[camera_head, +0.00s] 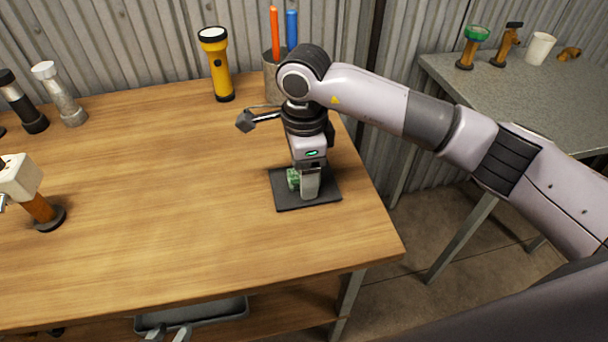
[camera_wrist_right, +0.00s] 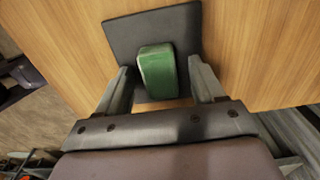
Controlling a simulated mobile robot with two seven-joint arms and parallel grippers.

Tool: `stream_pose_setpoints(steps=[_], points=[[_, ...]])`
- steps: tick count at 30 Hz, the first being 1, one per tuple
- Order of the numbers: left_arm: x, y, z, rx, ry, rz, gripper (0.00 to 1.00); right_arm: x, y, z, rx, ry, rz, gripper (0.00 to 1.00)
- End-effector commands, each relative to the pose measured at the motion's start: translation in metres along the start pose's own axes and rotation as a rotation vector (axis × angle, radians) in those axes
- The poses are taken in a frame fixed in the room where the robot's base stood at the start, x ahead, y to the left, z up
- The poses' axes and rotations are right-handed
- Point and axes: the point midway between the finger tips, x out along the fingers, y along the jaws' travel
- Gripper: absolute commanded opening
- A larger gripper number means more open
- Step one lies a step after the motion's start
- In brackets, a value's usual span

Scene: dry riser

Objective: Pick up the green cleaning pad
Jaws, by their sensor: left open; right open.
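The green cleaning pad (camera_wrist_right: 158,68) lies on a dark square mat (camera_wrist_right: 125,32) on the wooden workbench. My right gripper (camera_wrist_right: 160,72) points down over the mat, open, with one finger on each side of the pad and a small gap showing on both sides. In the head view, the pad (camera_head: 293,179) is partly hidden by the right gripper (camera_head: 306,185), and the mat (camera_head: 325,198) lies near the bench's right edge. My left gripper (camera_head: 168,334) shows only its two separated fingertips at the bottom edge, empty, below the bench top.
A yellow flashlight (camera_head: 218,66) and a holder (camera_head: 273,78) with orange and blue tools stand behind. Fittings (camera_head: 60,95) stand at left, with a white-topped one (camera_head: 40,210) nearer. A grey tray (camera_head: 215,315) sits under the bench top. The bench middle is clear.

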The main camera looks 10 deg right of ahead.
Motion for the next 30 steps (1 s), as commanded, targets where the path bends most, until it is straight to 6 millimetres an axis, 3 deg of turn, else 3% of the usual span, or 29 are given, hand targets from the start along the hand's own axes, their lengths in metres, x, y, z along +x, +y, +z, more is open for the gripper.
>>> stream_pose_setpoints(steps=[4,5,9,10,23,30], points=[[0.0,0.0,0.001,0.0,-0.001,0.0,0.43,0.0,0.0,0.0,0.0,-0.001,0.0,0.68],[0.0,0.0,0.001,0.0,-0.001,0.0,0.43,0.0,0.0,0.0,0.0,0.0,0.0,0.62],[0.0,0.0,0.001,0.0,-0.001,-0.001,0.43,0.0,0.0,0.0,0.0,-0.001,0.0,0.16],[0.0,0.0,0.001,-0.001,-0.001,-0.001,0.43,0.0,0.0,0.0,0.0,-0.001,0.0,0.09],[0.0,0.001,-0.002,-0.006,0.006,-0.001,0.43,-0.003,0.0,0.0,0.0,0.0,0.002,0.08],[-0.001,0.001,-0.003,-0.006,0.007,-0.001,0.43,-0.03,-0.001,0.0,-0.001,-0.002,-0.003,0.08]])
